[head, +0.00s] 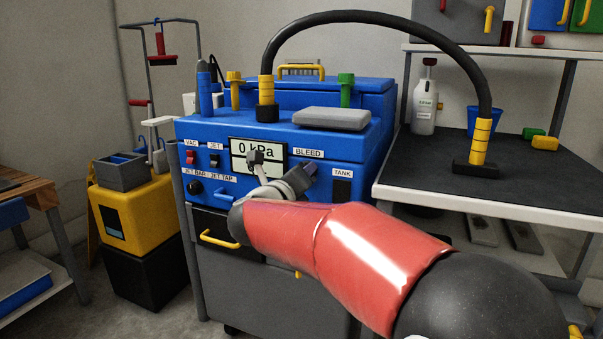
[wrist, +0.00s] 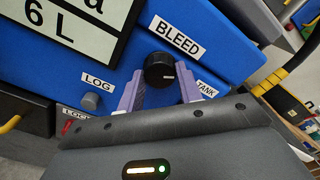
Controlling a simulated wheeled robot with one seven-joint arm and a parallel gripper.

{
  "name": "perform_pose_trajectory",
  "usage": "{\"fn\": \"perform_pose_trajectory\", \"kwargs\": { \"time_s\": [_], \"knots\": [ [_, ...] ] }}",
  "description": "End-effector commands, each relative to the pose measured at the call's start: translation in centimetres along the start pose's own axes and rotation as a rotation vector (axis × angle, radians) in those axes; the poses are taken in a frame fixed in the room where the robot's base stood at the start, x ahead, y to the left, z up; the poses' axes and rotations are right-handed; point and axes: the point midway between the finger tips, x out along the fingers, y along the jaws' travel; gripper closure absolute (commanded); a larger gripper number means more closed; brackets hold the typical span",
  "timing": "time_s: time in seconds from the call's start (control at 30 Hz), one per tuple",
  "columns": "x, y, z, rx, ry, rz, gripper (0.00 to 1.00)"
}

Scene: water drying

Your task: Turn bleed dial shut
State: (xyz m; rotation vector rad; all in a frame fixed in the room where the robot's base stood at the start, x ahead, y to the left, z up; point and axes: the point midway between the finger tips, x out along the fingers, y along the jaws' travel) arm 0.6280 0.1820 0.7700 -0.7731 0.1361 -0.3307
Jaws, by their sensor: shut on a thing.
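The bleed dial (wrist: 157,68) is a round black knob on the blue front panel, just below the BLEED label (wrist: 176,40) in the wrist view. A small pale mark shows on the dial's face, toward its right side. My gripper (wrist: 160,80) has its two purple-grey fingers on either side of the dial, shut on it. In the head view my red arm reaches to the blue machine, with my gripper (head: 302,178) at the panel below the BLEED label. My wrist and gripper hide part of the panel there.
The panel display (head: 250,149) reads 0 kPa. A grey LOG button (wrist: 91,101) lies left of my fingers, and a TANK label (wrist: 207,90) to the right. A black hose (head: 365,18) arches from the machine to the dark-topped bench (head: 405,165) at right.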

Motion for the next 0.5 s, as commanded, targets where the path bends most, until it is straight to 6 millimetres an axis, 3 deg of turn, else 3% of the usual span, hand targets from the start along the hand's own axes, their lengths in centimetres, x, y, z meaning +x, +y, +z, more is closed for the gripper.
{"fn": "perform_pose_trajectory", "kwargs": {
  "time_s": [0.5],
  "knots": [
    [-0.06,-0.09,0.2,-0.494,0.0,0.003,0.88]
  ]
}}
